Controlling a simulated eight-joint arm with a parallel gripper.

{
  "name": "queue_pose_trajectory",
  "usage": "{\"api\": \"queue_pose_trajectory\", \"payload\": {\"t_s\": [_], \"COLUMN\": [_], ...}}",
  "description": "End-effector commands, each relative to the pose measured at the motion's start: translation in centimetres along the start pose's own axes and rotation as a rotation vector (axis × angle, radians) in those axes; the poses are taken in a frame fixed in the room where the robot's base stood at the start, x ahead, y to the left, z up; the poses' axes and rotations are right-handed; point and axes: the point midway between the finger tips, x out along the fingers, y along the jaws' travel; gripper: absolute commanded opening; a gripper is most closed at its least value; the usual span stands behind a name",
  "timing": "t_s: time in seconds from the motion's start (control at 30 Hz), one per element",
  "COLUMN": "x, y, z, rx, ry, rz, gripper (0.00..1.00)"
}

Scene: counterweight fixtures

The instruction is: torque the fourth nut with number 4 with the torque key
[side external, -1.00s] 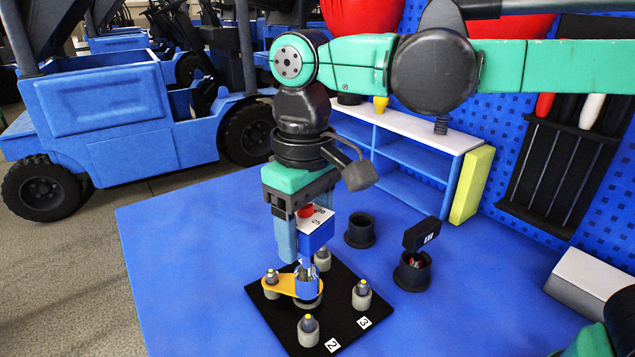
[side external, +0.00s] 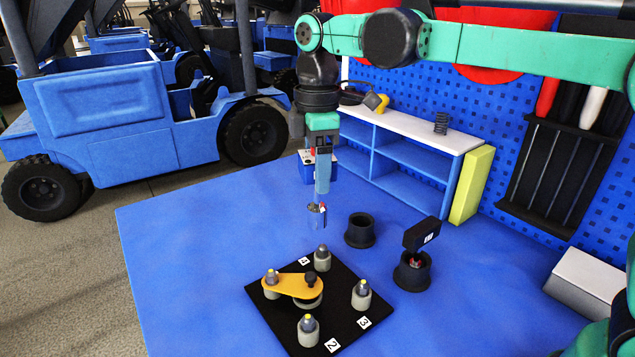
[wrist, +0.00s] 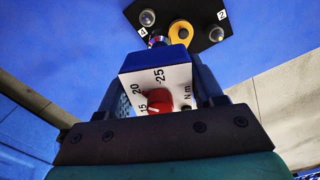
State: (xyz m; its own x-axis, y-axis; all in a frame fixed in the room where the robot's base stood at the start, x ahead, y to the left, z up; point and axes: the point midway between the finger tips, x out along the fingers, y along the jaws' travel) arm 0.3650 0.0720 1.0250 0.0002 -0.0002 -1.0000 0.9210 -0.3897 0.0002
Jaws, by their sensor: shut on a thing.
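My gripper (side external: 318,178) is shut on the torque key (side external: 317,214). The key has a blue body, a white scale face and a red dial, which show in the wrist view (wrist: 160,82). Its metal socket points down in the air, apart from the plate. The black plate (side external: 270,318) carries grey posts with nuts: left (side external: 271,281), back (side external: 322,256), right (side external: 361,291) and front (side external: 308,327). A tag by the back post looks like number 4 (side external: 305,261). Tags 2 (side external: 332,345) and 3 (side external: 365,322) lie by the front and right posts. The exact dial setting is unclear.
An orange arm (side external: 291,285) spans from the left post to a black-knobbed centre disc. An empty black cup (side external: 359,231) and a cup holding a black tool (side external: 412,270) stand to the right. A blue shelf (side external: 410,157) stands behind. The left table area is clear.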

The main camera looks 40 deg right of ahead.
Motion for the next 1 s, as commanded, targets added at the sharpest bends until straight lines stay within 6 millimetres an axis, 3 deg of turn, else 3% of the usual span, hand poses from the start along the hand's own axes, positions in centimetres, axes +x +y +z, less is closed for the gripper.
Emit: {"api": "queue_pose_trajectory", "payload": {"t_s": [0.1, 0.27, 0.87, 1.0], "x": [-0.1, 0.0, 5.1, 5.1], "y": [1.4, 2.2, 2.2, 2.2], "z": [0.9, 1.5, 1.5, 1.5], "rx": [-0.116, -0.198, -0.207, -0.207], "ry": [0.0, 0.0, 0.0, 0.0], "rz": [0.0, 0.0, 0.0, 0.0], "gripper": [0.0, 0.0, 0.0, 0.0]}}
